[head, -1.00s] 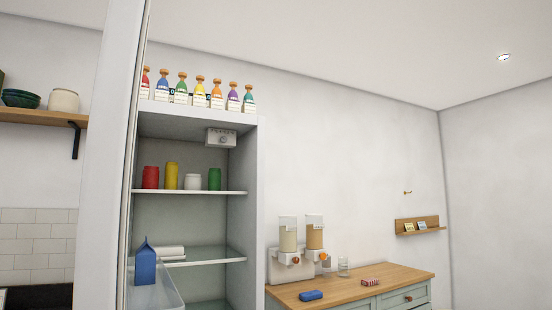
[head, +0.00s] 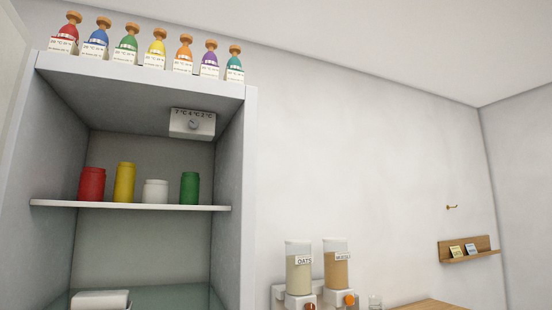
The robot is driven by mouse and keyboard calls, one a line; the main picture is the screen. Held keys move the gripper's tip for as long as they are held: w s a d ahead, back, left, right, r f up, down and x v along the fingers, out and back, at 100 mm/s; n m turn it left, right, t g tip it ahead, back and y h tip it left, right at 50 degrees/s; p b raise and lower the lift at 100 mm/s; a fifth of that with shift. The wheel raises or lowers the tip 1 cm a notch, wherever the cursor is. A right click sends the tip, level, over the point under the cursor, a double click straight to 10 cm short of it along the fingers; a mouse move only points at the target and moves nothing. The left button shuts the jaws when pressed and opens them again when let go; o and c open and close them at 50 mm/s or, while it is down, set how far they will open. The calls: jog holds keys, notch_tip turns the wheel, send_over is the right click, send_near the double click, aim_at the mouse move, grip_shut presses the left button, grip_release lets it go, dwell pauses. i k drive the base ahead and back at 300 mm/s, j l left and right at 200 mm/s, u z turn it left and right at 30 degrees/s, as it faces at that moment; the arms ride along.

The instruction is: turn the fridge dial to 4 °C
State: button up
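The fridge dial (head: 193,125) is a small round grey knob on a white box (head: 178,126) under the ceiling of the open fridge, towards the right of its back. Labels along the top of the box seem to read 7 °C, 4 °C and 2 °C from left to right. The knob's pointer is too small to read. The fridge (head: 250,150) is a tall open cabinet on the left of the head view. My gripper is not in view.
Several labelled bottles (head: 153,52) stand on the fridge top. A shelf (head: 130,206) below the dial bears a red, a yellow, a white and a green container. Oats (head: 299,272) and a second dispenser (head: 337,268) stand right of the fridge. A small wall shelf (head: 468,253) hangs far right.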

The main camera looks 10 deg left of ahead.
aim_at(193, 124)
jog(key=i, duration=0.95)
jog(key=i+u, duration=0.2)
jog(key=u, duration=0.25)
jog(key=i+l+u, duration=0.1)
jog(key=u, duration=0.3)
jog(key=i+l, duration=0.05)
jog(key=i, duration=0.05)
